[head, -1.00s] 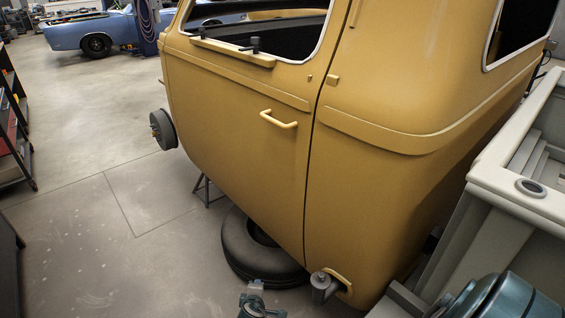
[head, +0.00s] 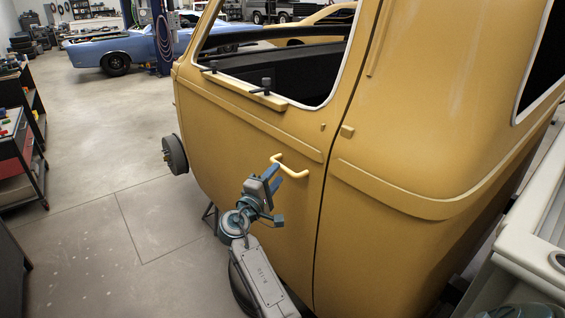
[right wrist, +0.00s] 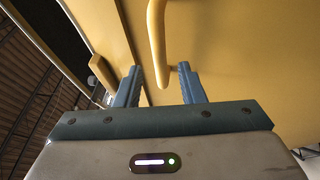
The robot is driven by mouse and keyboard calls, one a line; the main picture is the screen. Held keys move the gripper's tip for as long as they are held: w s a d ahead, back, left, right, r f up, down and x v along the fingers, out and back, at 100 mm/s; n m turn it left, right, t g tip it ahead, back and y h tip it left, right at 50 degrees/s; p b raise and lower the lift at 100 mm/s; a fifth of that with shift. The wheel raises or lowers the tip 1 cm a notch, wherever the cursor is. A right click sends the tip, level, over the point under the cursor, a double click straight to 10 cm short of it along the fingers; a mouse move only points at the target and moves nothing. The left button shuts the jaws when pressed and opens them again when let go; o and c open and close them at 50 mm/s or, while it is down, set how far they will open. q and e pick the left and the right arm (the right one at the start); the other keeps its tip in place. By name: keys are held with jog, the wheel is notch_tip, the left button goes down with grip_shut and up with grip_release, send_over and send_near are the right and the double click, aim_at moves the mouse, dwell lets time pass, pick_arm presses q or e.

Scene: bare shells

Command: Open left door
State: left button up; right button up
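The yellow car body's door (head: 255,135) is shut flush, with a dark seam along its right edge. Its yellow bar handle (head: 291,168) sits near that seam, below the window. My right gripper (head: 274,193) is open, just left of and below the handle in the head view. In the right wrist view the handle (right wrist: 157,40) runs down between the tips of the two spread blue fingers (right wrist: 158,75). Neither finger clearly touches it, and I cannot tell how deep it sits between them. My left gripper is not in view.
A wheel hub (head: 174,155) sticks out at the body's left end. A tyre (head: 240,290) lies on the floor under the door, partly behind my arm. A pale bin (head: 530,262) stands at right, a tool cart (head: 22,165) at left. The floor between is open.

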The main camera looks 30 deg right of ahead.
aim_at(282, 167)
jog(key=shift+p+x, duration=0.65)
jog(key=shift+x, duration=1.7)
grip_shut()
